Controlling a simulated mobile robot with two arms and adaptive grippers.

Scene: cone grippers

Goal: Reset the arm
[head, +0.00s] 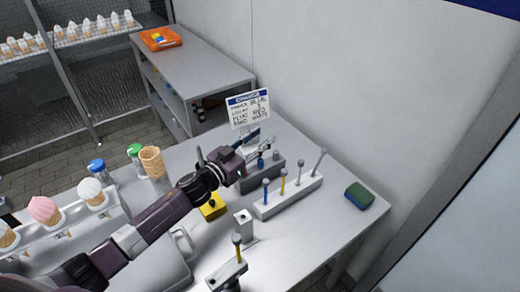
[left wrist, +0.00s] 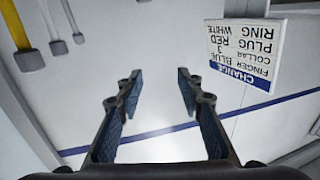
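My left gripper (head: 264,138) reaches in from the left over the worktable (head: 330,211), by the grey block and in front of the sign. In the left wrist view the same gripper (left wrist: 160,76) has its two dark fingers with blue inner pads spread apart, with nothing between them. The white sign (head: 249,111) with a blue header stands at the back of the table. It also shows upside down in the left wrist view (left wrist: 248,48), at upper right; it reads finger blue, collar 3, plug red, ring white.
A white rack (head: 292,197) holds upright pegs, beside a grey block (head: 263,177). A yellow block (head: 213,207) lies below my arm. A green-blue sponge (head: 358,196) lies at right. Ice-cream cones (head: 91,192) stand at left. The table's right front is clear.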

